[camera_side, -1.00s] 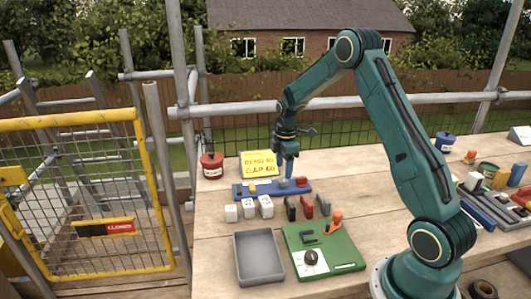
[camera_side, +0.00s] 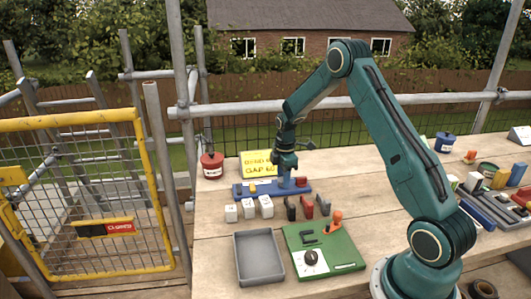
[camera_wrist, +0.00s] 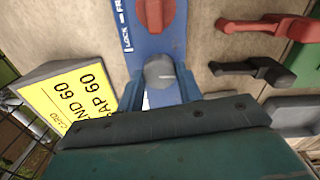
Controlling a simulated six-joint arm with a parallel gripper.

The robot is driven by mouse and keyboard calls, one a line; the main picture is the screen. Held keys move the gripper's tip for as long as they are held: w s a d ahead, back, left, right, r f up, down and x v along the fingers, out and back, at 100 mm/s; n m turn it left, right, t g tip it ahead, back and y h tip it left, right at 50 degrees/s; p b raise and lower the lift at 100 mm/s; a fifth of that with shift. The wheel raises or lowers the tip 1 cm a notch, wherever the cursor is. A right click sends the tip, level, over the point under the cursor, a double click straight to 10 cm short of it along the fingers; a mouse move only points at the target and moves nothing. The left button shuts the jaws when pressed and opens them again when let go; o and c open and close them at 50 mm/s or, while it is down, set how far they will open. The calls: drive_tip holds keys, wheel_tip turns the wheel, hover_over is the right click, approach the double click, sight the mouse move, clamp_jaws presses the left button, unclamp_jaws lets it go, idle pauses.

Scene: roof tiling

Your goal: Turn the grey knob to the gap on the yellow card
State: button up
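The grey knob (camera_wrist: 160,72) sits on the blue board (camera_wrist: 158,43), which also shows in the side view (camera_side: 242,190). In the side view my gripper hides the knob. My gripper (camera_wrist: 160,92) points down over the board, its two fingers on either side of the knob. Thin gaps seem to show between fingers and knob, so it looks open around it. The yellow card (camera_wrist: 72,98) stands beside the board; it also shows in the side view (camera_side: 257,164). Its gap line reads 60 in the wrist view. The knob's pointer and scale are not visible.
A red knob (camera_wrist: 155,12) with a lock label is on the same board. White blocks (camera_side: 248,208) and dark and red handles (camera_side: 307,206) stand in front. A grey tray (camera_side: 259,257) and a green board (camera_side: 323,250) lie nearer. A red pot (camera_side: 212,165) stands left.

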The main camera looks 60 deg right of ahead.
drive_tip(key=shift+m, duration=0.3)
drive_tip(key=m, duration=0.4)
drive_tip(key=shift+m, duration=0.4)
drive_tip(key=m, duration=0.6)
drive_tip(key=shift+w, duration=0.1)
drive_tip(key=m, duration=0.6)
drive_tip(key=shift+m+g, duration=0.3)
drive_tip(key=shift+m, duration=0.1)
drive_tip(key=m, duration=0.5)
drive_tip(key=shift+d+m, duration=0.1)
drive_tip(key=shift+m, duration=0.2)
drive_tip(key=o, duration=1)
